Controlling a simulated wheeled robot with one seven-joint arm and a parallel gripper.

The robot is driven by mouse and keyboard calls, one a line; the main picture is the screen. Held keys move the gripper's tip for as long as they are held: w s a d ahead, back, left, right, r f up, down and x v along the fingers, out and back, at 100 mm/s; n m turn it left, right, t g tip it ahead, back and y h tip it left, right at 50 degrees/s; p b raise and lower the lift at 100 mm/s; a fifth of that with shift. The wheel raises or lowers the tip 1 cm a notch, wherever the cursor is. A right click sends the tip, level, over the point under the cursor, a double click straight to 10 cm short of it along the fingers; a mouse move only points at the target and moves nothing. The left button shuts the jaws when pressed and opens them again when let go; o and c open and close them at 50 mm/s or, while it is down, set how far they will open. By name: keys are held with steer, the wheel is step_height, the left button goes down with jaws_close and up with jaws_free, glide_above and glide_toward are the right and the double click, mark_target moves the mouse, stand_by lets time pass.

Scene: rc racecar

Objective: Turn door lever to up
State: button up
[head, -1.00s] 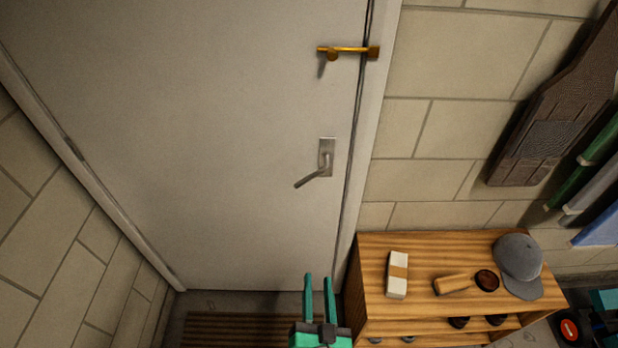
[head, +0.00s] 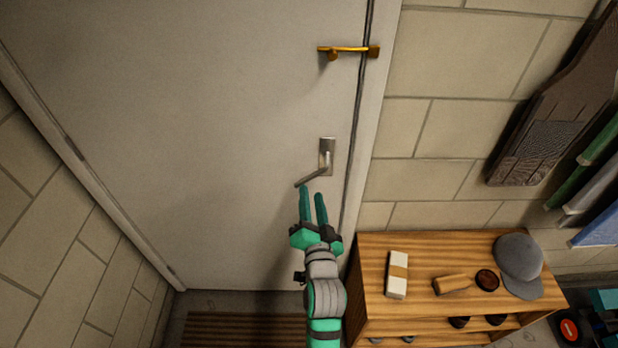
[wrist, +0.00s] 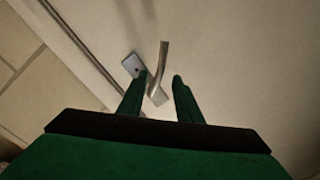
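The silver door lever (head: 312,177) sits on a rectangular plate (head: 327,150) on the pale door (head: 200,130). Its handle slants down to the left in the head view. My gripper (head: 312,192), with two green fingers, is just below the lever in the head view. The fingers are apart with a gap between them, and nothing is held. In the wrist view, the lever (wrist: 163,58) shows beyond the fingertips and between them, partly hidden by the left finger. I cannot tell whether a finger touches it.
A brass latch (head: 345,51) is higher on the door's right edge. A wooden shelf unit (head: 375,245) stands at the lower right, with a grey cap (head: 518,257), a brush and a white block on top. A striped mat (head: 235,328) lies at the door's foot.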

mark_target(308, 178)
steer(key=w, duration=0.5)
steer(key=w+a, duration=0.1)
steer(key=w, duration=0.1)
steer(key=shift+w, duration=0.35)
steer(key=shift+c, duration=0.4)
